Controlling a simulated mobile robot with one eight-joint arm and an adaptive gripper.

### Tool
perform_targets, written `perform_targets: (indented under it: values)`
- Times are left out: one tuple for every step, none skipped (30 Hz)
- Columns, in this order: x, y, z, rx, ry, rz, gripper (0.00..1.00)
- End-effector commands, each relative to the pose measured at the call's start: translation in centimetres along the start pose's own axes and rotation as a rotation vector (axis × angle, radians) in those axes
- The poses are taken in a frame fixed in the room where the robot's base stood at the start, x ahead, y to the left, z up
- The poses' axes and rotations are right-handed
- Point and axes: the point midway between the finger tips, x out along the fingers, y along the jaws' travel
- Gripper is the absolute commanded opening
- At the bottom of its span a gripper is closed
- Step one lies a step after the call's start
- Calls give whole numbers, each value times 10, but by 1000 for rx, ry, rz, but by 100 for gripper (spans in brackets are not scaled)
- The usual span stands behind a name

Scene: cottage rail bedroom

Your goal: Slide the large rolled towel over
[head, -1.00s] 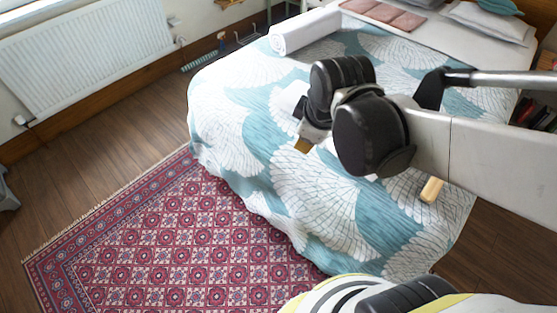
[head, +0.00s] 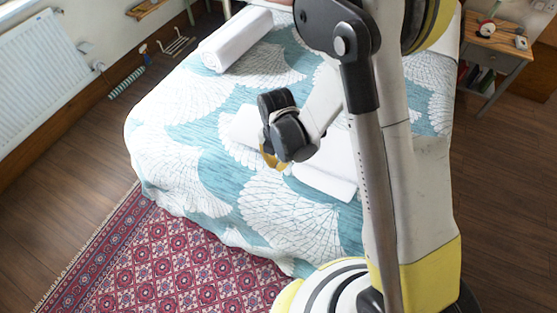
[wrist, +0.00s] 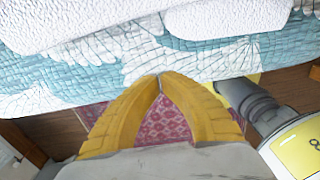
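The large rolled towel (head: 236,38) is a thick white roll lying on the bed's far left part in the head view. My gripper (head: 270,158) is over the middle of the bed in the head view, well apart from the roll and nearer to me. In the wrist view its yellow fingers (wrist: 160,77) meet at the tips, with nothing between them. Two flat white pieces that look like folded cloth lie near my gripper, one to the left (head: 243,126) and one to the right (head: 326,181). I cannot tell whether the gripper touches either.
The bed (head: 180,130) has a teal and white patterned cover. My raised arm hides much of its right side. A radiator (head: 42,80) is at the left wall, a red rug (head: 165,250) at the bed's near side. A bedside table (head: 497,45) stands at the far right.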

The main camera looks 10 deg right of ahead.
Motion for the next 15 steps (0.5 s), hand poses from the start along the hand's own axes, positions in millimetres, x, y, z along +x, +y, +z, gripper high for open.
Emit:
perform_targets:
  values:
    - [15, 0, 0, 1, 0, 0, 0]
    - [22, 0, 0, 1, 0, 0, 0]
    - [31, 0, 1, 1, 0, 0, 0]
    - [38, 0, 0, 1, 0, 1, 0]
    - [44, 0, 1, 2, 0, 1, 0]
    - [53, 0, 1, 2, -1, 1, 0]
    - [59, 0, 0, 2, -1, 1, 0]
    - [66, 0, 1, 2, -1, 1, 0]
    - [73, 0, 1, 2, -1, 1, 0]
    - [79, 0, 1, 2, -1, 1, 0]
    - [75, 0, 6, 5, -1, 1, 0]
    - [70, 0, 14, 5, -1, 1, 0]
    - [69, 0, 18, 5, -1, 1, 0]
    - [68, 0, 22, 6, -1, 1, 0]
    - [71, 0, 27, 6, -1, 1, 0]
